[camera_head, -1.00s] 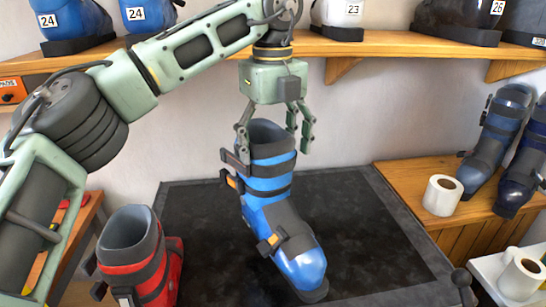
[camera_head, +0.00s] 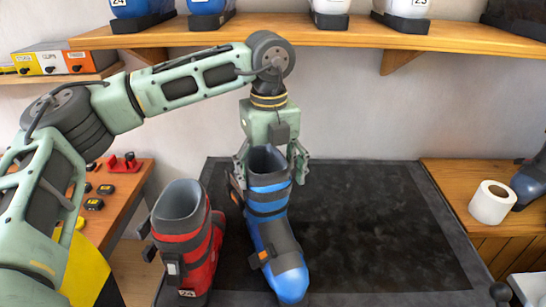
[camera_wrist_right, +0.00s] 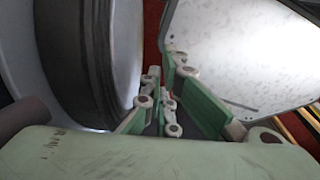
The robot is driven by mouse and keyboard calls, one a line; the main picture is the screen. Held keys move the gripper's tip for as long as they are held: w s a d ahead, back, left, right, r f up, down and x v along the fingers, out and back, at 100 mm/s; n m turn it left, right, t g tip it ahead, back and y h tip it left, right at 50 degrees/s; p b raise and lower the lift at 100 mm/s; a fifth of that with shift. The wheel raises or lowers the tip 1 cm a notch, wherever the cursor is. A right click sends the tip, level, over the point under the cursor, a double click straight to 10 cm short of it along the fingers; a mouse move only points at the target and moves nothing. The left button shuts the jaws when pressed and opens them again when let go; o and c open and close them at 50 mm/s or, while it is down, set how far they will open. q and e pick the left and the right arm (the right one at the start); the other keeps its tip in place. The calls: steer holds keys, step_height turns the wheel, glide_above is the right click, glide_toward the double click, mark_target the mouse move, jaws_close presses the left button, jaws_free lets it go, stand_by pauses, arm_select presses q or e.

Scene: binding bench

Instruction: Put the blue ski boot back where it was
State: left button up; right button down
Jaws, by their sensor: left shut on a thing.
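The blue ski boot (camera_head: 270,232) stands upright, toe toward me, over the left part of the dark mat in the head view. My left gripper (camera_head: 270,172) comes down from above and is shut on its upper cuff, one finger on each side. Whether the sole touches the mat I cannot tell. My right gripper (camera_wrist_right: 163,85) shows only in the right wrist view, its green finger links close to a dark rounded shape and a pale panel; I see nothing clearly held, and its opening is unclear.
A red boot (camera_head: 187,240) stands just left of the blue boot, close to it. The dark mat (camera_head: 370,225) is clear to the right. A paper roll (camera_head: 491,202) stands on the right wooden bench. A wooden shelf (camera_head: 330,38) with more boots runs above my left arm.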

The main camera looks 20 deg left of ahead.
arm_select(q)
steer(key=shift+w+a+f, duration=0.1)
steer(key=shift+f, duration=0.55)
steer(key=shift+f, duration=0.1)
steer(key=o, duration=1.5)
